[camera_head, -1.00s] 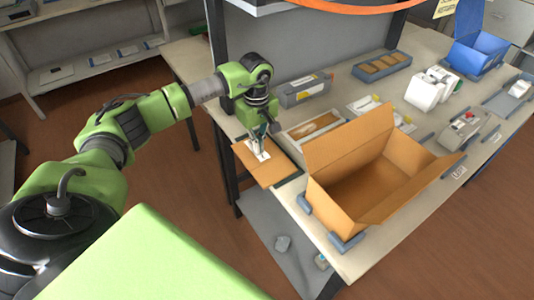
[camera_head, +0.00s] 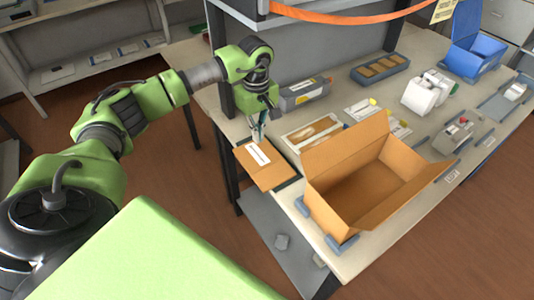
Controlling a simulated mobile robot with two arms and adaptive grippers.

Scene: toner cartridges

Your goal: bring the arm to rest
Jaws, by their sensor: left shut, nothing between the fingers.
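My left arm comes in from the left, green with grey joints. Its gripper (camera_head: 260,130) points down above the left end of the workbench (camera_head: 283,208). It is shut and holds nothing. Just below it a flat brown piece of cardboard with a white label (camera_head: 270,172) lies at the bench's left edge. The gripper looks apart from it. My right gripper does not show in this view.
An open cardboard box (camera_head: 365,185) stands on the bench to the right of the gripper. Behind are a grey box (camera_head: 305,93), a dark tray of brown pieces (camera_head: 380,69), white bottles (camera_head: 428,94), a tape dispenser (camera_head: 458,136) and a blue bin (camera_head: 476,52). Open floor lies in front.

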